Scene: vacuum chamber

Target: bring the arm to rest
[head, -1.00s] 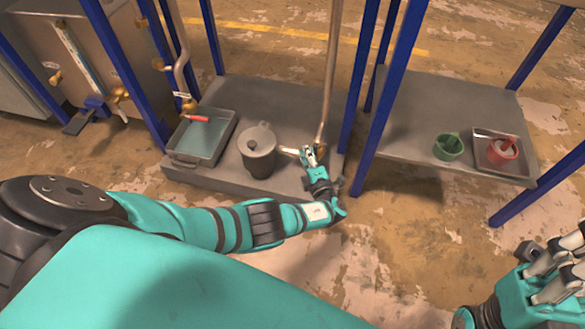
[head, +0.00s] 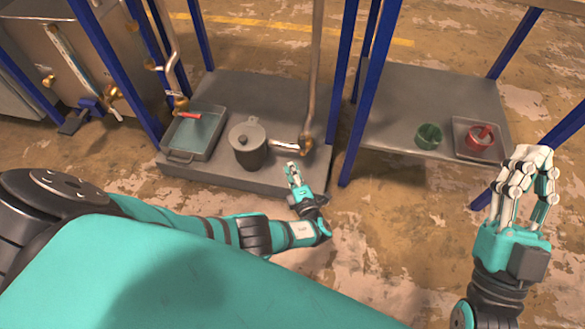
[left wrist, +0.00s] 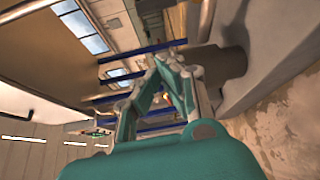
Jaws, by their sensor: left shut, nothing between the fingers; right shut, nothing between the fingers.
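My left gripper (head: 292,172) is shut and empty in the head view. It hangs in front of the low grey platform's front edge, below and right of the grey lidded pot, and appears apart from it. In the left wrist view its fingers (left wrist: 163,62) come together at the tips with nothing between them. My right gripper (head: 533,158) is raised at the right of the head view, fingers up and drawn together, empty. It overlaps the right side of the grey shelf in the picture.
The grey platform (head: 285,90) holds a grey pot (head: 249,152), a metal tray (head: 185,150) with a red-handled item (head: 190,115) and a pipe (head: 316,70). A grey shelf (head: 385,140) holds a green cup (head: 428,137) and a tray with a red cup (head: 480,138). Blue posts (head: 365,90) stand between.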

